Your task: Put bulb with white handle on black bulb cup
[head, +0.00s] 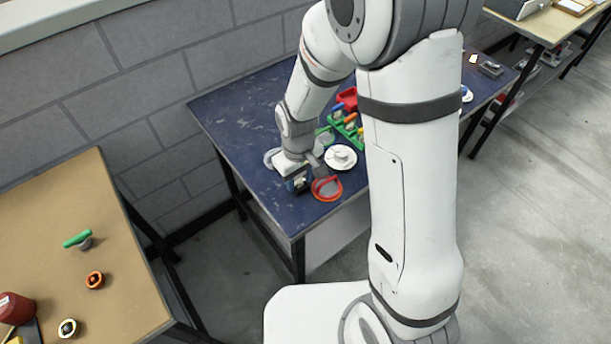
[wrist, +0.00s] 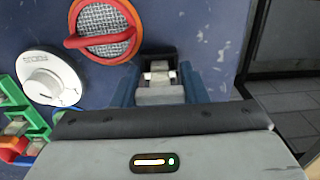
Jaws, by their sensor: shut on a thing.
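My gripper (head: 298,182) is low over the front left part of the blue table. In the wrist view its fingers (wrist: 159,74) are closed on a small piece with a white bar, which I take as the white handle (wrist: 158,76) of the bulb. The bulb's body is hidden. A small black round cup (head: 67,328) with a pale inside stands near the front edge of the brown table, far from my gripper. It looks like the black bulb cup. It is not in the wrist view.
A red-handled round strainer-like thing (head: 327,188) lies right beside my gripper. The brown table (head: 60,200) holds a green-handled bulb (head: 78,240), an orange cup (head: 95,280) and a dark red container (head: 15,308).

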